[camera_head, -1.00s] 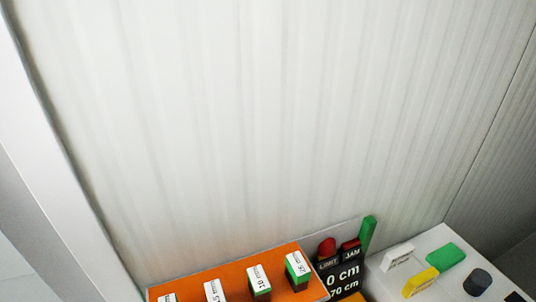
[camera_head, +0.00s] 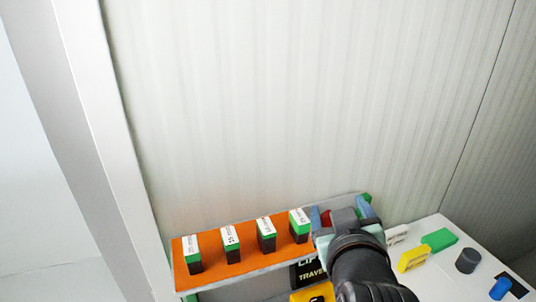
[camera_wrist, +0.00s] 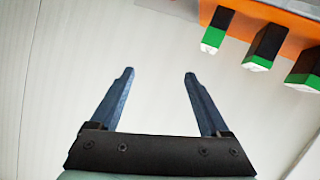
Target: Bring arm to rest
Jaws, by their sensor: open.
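The gripper covers much of the dark label panel (camera_head: 308,272) in the head view. A red part (camera_head: 325,217) shows partly between the fingers there; I cannot tell whether they touch it.
An orange shelf (camera_head: 212,262) carries several black-and-green blocks with white labels; it also shows in the wrist view (camera_wrist: 285,18). A white surface (camera_head: 440,270) at right holds a green block (camera_head: 439,240), yellow block (camera_head: 414,257), dark cylinder (camera_head: 467,260) and blue cylinder (camera_head: 500,288). The ribbed wall (camera_head: 300,100) above is clear.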

